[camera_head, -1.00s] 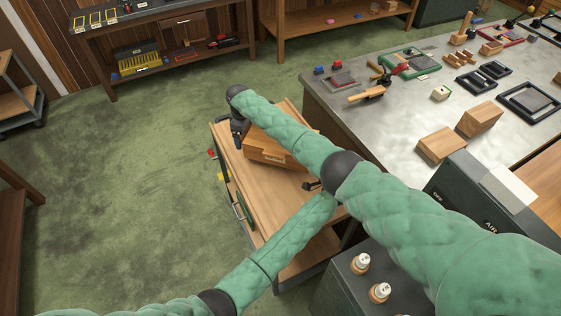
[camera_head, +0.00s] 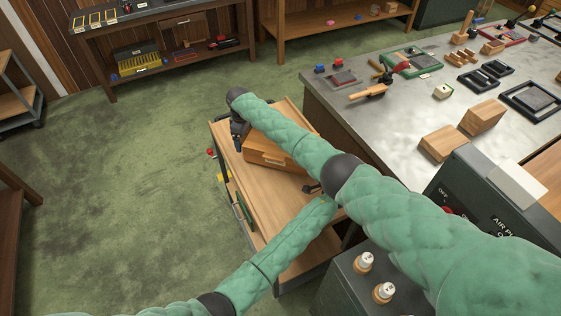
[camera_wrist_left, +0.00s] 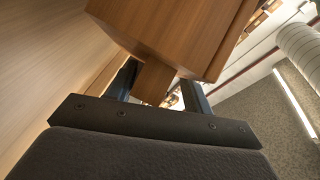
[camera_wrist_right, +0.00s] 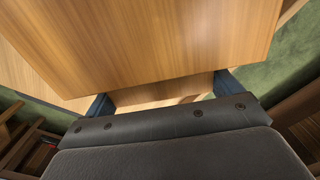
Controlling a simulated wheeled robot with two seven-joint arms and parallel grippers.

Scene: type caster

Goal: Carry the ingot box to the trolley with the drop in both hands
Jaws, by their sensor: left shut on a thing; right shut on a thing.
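The ingot box (camera_head: 262,150) is a light wooden box over the upper part of the wooden-topped trolley (camera_head: 262,192). My right gripper (camera_head: 238,138) is at its left end, and my left gripper (camera_head: 314,188) is at its right end; my arms cross. In the left wrist view a wooden handle block of the box (camera_wrist_left: 153,82) sits between my left gripper's fingers (camera_wrist_left: 160,85). In the right wrist view the box side (camera_wrist_right: 170,45) fills the upper part, and my right gripper (camera_wrist_right: 165,95) is shut at its edge. My right forearm hides part of the box. I cannot tell whether it touches the trolley top.
A metal-topped workbench (camera_head: 420,110) with wooden blocks, frames and tools stands close on the right. A dark control cabinet (camera_head: 475,200) is nearer on the right. Red and yellow bits (camera_head: 211,153) show at the trolley's left edge. Green floor (camera_head: 110,200) is open to the left.

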